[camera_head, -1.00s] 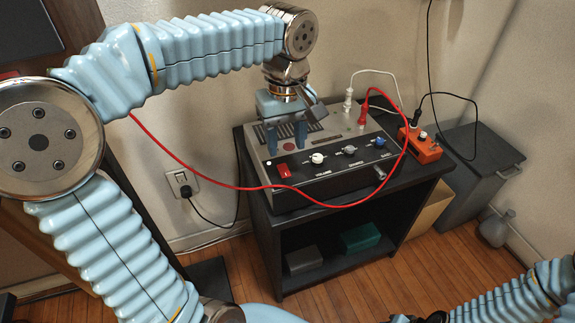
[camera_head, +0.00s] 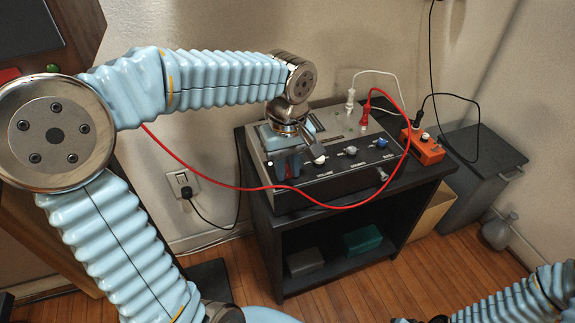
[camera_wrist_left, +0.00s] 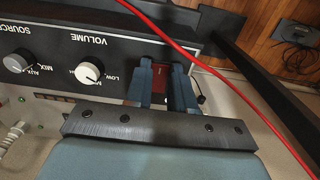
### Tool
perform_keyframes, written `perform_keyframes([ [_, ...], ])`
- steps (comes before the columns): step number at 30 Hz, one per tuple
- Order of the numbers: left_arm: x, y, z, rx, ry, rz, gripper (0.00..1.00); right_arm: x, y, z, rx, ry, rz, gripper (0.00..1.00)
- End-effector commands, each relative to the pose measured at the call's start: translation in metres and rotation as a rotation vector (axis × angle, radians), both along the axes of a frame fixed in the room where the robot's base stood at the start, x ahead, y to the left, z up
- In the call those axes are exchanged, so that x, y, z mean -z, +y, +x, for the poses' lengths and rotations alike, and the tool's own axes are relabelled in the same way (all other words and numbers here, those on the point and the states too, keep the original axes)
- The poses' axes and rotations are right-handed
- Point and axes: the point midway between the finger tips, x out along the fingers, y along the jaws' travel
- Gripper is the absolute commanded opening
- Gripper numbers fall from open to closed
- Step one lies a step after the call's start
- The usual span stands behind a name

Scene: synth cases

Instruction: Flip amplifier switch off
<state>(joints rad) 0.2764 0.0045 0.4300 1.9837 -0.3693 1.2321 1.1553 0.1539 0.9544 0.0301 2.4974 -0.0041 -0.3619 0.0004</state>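The grey and black amplifier (camera_head: 335,178) stands on a black stand, its sloping control panel facing front. Its red switch (camera_wrist_left: 160,78) is at the left end of the panel, beside the white volume knob (camera_head: 319,158). My left gripper (camera_head: 287,168) points down at the switch, partly hiding it in the head view. In the left wrist view its two blue fingers (camera_wrist_left: 162,88) are apart, with the red switch showing in the gap. I cannot tell whether a finger touches it. Only part of my right arm shows at the lower right; its gripper is not visible.
A red cable (camera_head: 345,205) loops across the amplifier's front, close to my left gripper. An orange pedal box (camera_head: 422,146) sits right of the amplifier on the stand (camera_head: 345,232). A grey bin (camera_head: 480,170) stands at the right. A wall outlet (camera_head: 182,183) is at the left.

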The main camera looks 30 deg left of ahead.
Motion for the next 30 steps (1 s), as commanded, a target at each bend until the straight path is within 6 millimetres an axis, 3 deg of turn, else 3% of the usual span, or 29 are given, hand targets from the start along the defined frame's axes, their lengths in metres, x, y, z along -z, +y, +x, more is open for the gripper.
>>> perform_keyframes([
  [5,0.000,0.000,0.000,0.000,0.001,-0.001,0.00,-0.001,0.000,0.000,0.000,0.000,0.000,0.43],
  [12,-0.006,0.004,0.004,-0.004,0.111,-0.125,0.00,-0.028,0.001,0.000,-0.004,0.000,0.002,0.43],
  [23,-0.003,0.006,0.005,-0.001,0.167,-0.198,0.00,-0.023,0.001,0.000,-0.004,0.000,0.002,0.43],
  [24,-0.003,0.006,0.005,-0.001,0.167,-0.198,0.25,-0.023,0.001,0.000,-0.004,0.000,0.002,0.43],
  [29,-0.003,0.006,0.005,-0.001,0.167,-0.198,0.49,-0.023,0.001,0.000,-0.004,0.000,0.002,0.43],
  [30,-0.003,0.006,0.005,-0.001,0.168,-0.197,0.49,-0.023,0.001,0.000,-0.004,0.000,0.002,0.43],
])
